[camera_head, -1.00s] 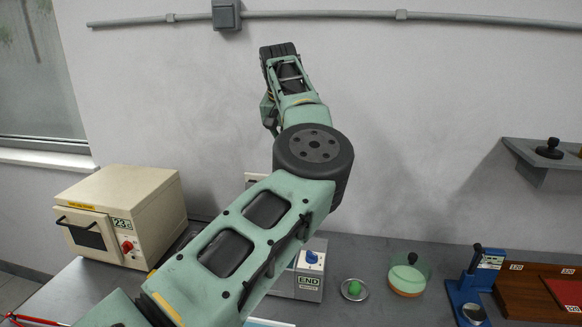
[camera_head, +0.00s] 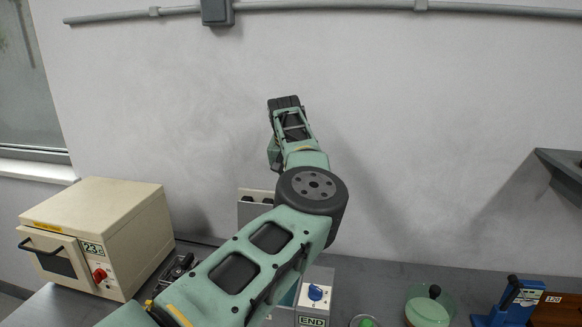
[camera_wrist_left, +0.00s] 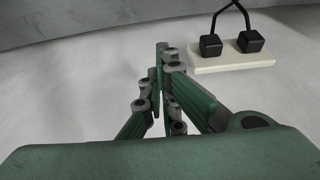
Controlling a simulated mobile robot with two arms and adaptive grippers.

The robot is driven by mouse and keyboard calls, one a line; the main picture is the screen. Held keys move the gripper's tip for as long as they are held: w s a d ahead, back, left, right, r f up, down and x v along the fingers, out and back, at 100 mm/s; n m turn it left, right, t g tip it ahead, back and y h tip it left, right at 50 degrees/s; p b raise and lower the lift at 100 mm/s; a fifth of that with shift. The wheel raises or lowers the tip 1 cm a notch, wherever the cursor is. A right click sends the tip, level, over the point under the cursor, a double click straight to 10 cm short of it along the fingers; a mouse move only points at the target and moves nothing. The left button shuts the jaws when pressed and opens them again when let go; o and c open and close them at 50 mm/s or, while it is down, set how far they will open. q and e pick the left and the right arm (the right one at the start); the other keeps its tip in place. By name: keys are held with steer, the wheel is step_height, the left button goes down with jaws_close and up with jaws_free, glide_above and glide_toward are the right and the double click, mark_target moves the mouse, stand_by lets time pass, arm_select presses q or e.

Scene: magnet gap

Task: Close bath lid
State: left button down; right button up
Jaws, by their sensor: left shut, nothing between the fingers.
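A grey unit with a blue knob (camera_head: 316,292) and an "END" display (camera_head: 312,321) stands on the bench, at the bottom middle of the head view. It may be the bath. My left arm covers most of it, and I cannot make out a lid or its position. My left gripper (camera_head: 284,104) is raised in front of the wall, above and behind this unit. In the left wrist view its fingers (camera_wrist_left: 165,62) are together and empty, with pale wall behind them. My right gripper is in neither view.
A cream oven (camera_head: 105,230) stands at the left of the bench. A wall socket plate (camera_wrist_left: 225,60) with two black plugs is near my left gripper. A green-lidded dish (camera_head: 428,306), a blue stand (camera_head: 510,300) and a wall shelf (camera_head: 562,168) are at the right.

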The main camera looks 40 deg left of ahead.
arm_select(q)
steer(key=s, duration=0.1)
steer(key=s+d+f+p, duration=0.1)
steer(key=s, duration=0.1)
steer(key=shift+d+f, duration=0.25)
steer(key=shift+f, duration=0.05)
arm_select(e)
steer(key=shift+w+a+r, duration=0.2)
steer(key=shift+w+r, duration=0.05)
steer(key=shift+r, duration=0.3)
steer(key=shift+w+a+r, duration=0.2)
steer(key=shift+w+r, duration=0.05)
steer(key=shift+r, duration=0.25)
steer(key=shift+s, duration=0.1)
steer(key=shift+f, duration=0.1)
